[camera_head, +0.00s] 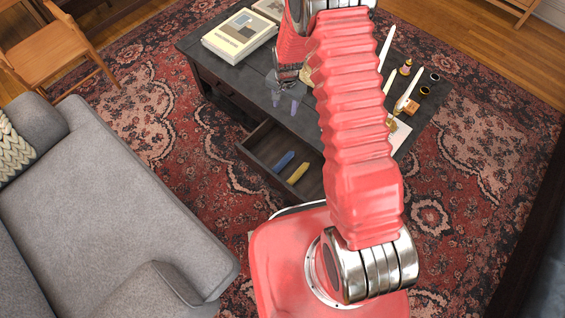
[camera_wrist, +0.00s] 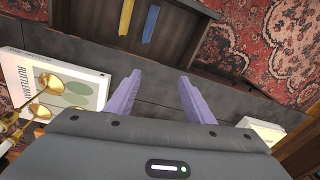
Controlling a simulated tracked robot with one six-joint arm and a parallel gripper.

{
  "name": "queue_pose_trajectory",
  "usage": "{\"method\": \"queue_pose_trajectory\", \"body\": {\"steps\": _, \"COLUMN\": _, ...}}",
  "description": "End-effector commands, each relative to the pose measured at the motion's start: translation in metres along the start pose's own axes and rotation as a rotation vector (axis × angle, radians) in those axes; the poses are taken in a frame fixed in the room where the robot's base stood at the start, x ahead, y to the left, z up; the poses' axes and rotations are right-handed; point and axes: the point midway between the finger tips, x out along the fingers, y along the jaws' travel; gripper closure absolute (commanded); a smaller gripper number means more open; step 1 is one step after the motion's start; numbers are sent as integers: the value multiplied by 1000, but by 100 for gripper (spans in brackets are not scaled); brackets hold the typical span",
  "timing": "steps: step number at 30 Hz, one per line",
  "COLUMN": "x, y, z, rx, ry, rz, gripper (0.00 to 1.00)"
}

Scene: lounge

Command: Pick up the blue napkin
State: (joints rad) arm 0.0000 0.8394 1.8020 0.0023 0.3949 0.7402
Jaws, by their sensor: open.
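The blue napkin (camera_head: 284,161) is a narrow rolled or folded strip lying in the open drawer (camera_head: 247,156) of the dark coffee table (camera_head: 296,95). It also shows at the top of the wrist view (camera_wrist: 127,15), partly cut off by the frame edge. A yellow napkin (camera_head: 298,173) lies beside it, apart from it; it also shows in the wrist view (camera_wrist: 151,23). My gripper (camera_head: 284,105) is open and empty above the tabletop, on the far side of the drawer from my base. Its two purple fingers (camera_wrist: 160,82) are spread apart in the wrist view.
A large book (camera_head: 240,35) lies at the table's far left. White candles (camera_head: 386,48), small bottles (camera_head: 406,66) and cups stand at the right. A grey sofa (camera_head: 100,200) is left of my base.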

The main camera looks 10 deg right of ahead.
Motion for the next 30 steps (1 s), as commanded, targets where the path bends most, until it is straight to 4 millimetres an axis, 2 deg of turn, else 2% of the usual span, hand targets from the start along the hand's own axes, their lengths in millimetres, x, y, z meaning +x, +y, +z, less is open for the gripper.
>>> {"method": "queue_pose_trajectory", "body": {"steps": 1, "x": 18, "y": 2, "z": 3, "rx": 14, "ry": -10, "rz": 9, "gripper": 52}}
{"method": "queue_pose_trajectory", "body": {"steps": 3, "x": 41, "y": 5, "z": 6, "rx": 36, "ry": -18, "rz": 17, "gripper": 52}}
{"method": "queue_pose_trajectory", "body": {"steps": 12, "x": 136, "y": 24, "z": 28, "rx": 132, "ry": -52, "rz": 55, "gripper": 52}}
{"method": "queue_pose_trajectory", "body": {"steps": 16, "x": 171, "y": 34, "z": 39, "rx": 169, "ry": -63, "rz": 69, "gripper": 52}}
{"method": "queue_pose_trajectory", "body": {"steps": 21, "x": 195, "y": 42, "z": 48, "rx": 196, "ry": -69, "rz": 79, "gripper": 52}}
{"method": "queue_pose_trajectory", "body": {"steps": 30, "x": 198, "y": 43, "z": 49, "rx": 201, "ry": -69, "rz": 79, "gripper": 52}}
